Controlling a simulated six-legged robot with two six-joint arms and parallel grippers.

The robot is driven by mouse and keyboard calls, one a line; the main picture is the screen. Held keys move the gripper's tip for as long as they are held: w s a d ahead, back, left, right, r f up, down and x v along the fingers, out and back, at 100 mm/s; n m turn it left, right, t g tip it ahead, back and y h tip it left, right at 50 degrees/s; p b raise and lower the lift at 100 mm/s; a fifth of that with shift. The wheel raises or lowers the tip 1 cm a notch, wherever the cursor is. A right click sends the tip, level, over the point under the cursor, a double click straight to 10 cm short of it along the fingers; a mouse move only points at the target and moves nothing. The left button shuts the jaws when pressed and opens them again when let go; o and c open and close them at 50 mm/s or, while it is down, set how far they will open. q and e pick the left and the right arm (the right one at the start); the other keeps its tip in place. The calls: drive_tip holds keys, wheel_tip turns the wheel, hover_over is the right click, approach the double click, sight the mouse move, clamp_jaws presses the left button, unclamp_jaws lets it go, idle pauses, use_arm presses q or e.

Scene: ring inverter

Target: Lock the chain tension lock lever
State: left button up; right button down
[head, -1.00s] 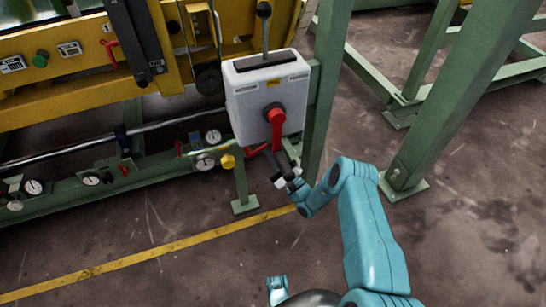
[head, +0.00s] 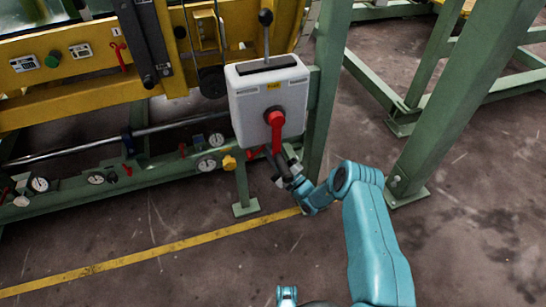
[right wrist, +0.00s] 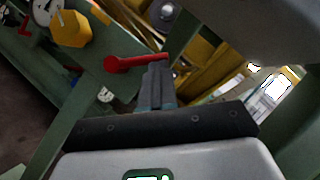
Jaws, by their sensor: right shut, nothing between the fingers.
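A small red lever (head: 254,152) sticks out on the green frame just below the white box. It also shows in the right wrist view (right wrist: 135,62), lying nearly level. My right gripper (head: 269,154) is below the box, with its fingertips close to this lever. In the right wrist view the fingers (right wrist: 157,68) are shut with nothing between them. Their tips overlap the lever's free end in the picture; I cannot tell if they touch. A larger red handle (head: 276,130) on the white box (head: 245,110) points down.
A green post (head: 325,100) stands right beside the box. Several gauges and a yellow hexagonal knob (head: 229,163) sit along the green beam to the left; the knob is near the lever in the right wrist view (right wrist: 70,28). The floor in front is clear.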

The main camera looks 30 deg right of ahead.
drive_tip(key=r+n+p, duration=0.1)
drive_tip(key=r+n+g+y, duration=0.1)
drive_tip(key=n, duration=0.1)
drive_tip(key=shift+w+a+g+p, duration=0.15)
drive_tip(key=shift+a+g+p, duration=0.15)
drive_tip(key=shift+p, duration=0.1)
drive_tip(key=shift+w, duration=0.1)
drive_tip(key=shift+r, duration=0.25)
drive_tip(key=shift+f, duration=0.1)
